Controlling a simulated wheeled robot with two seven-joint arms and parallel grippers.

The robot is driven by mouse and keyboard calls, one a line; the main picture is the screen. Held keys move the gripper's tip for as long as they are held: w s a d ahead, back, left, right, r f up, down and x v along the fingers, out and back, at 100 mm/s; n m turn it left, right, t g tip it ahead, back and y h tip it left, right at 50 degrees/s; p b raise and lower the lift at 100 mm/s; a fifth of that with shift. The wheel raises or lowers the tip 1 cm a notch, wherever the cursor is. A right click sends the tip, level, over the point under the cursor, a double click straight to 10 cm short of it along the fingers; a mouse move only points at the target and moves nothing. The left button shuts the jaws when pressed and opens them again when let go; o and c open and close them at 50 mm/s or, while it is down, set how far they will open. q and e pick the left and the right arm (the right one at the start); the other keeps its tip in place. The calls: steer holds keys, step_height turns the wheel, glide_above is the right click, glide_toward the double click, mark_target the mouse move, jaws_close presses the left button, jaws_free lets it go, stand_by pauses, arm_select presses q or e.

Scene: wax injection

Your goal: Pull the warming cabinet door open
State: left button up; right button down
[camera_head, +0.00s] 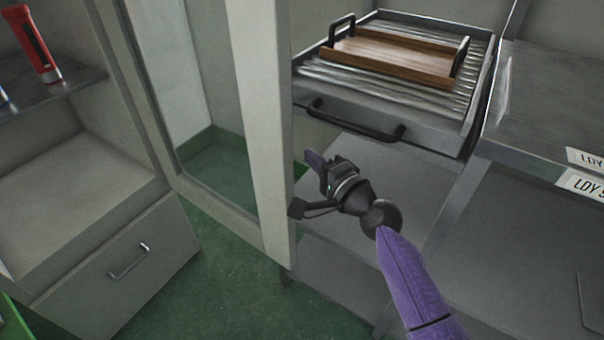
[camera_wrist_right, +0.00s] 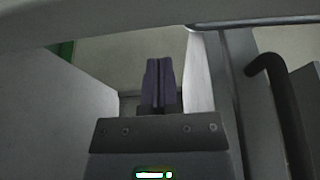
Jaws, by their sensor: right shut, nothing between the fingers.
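The cabinet door (camera_head: 262,110), a pale frame around a glass pane, stands swung open in the head view. Its near edge points toward me, left of the cabinet's interior. My right gripper (camera_head: 317,166) is shut and empty. It appears just right of the door's edge, in front of the shelves; I cannot tell whether it touches the door. In the right wrist view the purple fingers (camera_wrist_right: 158,82) are pressed together with nothing between them. My left gripper is not in view.
A metal drawer (camera_head: 440,135) with a black handle (camera_head: 355,124) holds a wooden tray (camera_head: 392,60). A bench with labels (camera_head: 585,185) stands at right. A grey drawer cabinet (camera_head: 90,285) and a shelf with a red flashlight (camera_head: 35,45) are at left. Green floor (camera_head: 230,290) shows below.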

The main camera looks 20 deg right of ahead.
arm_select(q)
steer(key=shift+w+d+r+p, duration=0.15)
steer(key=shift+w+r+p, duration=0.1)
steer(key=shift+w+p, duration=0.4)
arm_select(e)
steer(key=s+a, duration=0.2)
steer(key=a, duration=0.1)
steer(key=shift+s+a, duration=0.1)
steer(key=shift+s, duration=0.05)
